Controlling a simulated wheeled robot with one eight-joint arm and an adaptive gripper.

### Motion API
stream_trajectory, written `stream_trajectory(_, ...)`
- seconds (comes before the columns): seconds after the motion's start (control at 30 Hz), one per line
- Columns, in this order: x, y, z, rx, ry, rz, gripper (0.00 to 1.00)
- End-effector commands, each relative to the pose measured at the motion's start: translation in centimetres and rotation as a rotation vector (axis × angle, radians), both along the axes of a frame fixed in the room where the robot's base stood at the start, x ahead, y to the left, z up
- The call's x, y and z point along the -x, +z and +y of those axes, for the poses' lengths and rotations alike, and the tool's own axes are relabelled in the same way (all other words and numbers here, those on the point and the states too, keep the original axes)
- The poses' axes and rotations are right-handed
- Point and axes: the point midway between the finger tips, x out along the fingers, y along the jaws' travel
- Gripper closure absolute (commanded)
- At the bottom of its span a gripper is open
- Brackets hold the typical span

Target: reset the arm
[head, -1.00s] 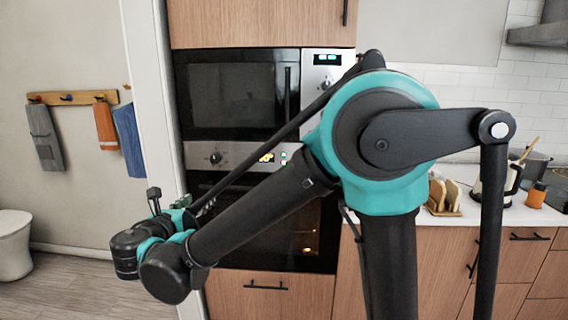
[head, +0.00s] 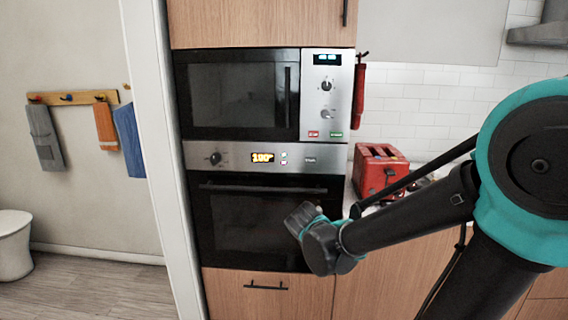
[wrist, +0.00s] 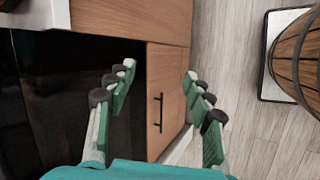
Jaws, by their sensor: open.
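My gripper (wrist: 160,105) shows in the wrist view with its two green-padded fingers spread wide and nothing between them. Beyond the fingers are a wooden cabinet door (wrist: 166,85) with a black handle and the grey plank floor (wrist: 235,70). In the head view my arm reaches from the right edge towards the lower middle, with its wrist in front of the oven (head: 240,215). The gripper fingers cannot be made out in the head view.
A microwave (head: 240,95) sits above the oven. A red toaster (head: 375,168) stands on the counter behind my arm. A wooden barrel (wrist: 298,55) stands on the floor in the wrist view. Towels (head: 45,138) hang on the left wall.

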Motion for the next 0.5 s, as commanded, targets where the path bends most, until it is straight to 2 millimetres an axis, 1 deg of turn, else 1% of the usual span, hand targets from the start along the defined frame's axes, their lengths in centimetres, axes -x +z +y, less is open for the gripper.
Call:
stream_trajectory(0.03,1.2,-0.9,-1.7,-0.077,-0.1,-0.003,0.48)
stream_trajectory(0.1,2.8,-2.2,-3.1,-0.198,-0.241,-0.011,0.48)
stream_trajectory(0.2,5.1,-3.8,-4.6,-0.365,-0.45,-0.025,0.48)
stream_trajectory(0.33,7.7,-5.4,-5.8,-0.564,-0.707,-0.05,0.48)
stream_trajectory(0.4,8.7,-5.9,-6.0,-0.654,-0.822,-0.064,0.48)
stream_trajectory(0.5,9.7,-6.5,-6.1,-0.748,-0.945,-0.078,0.48)
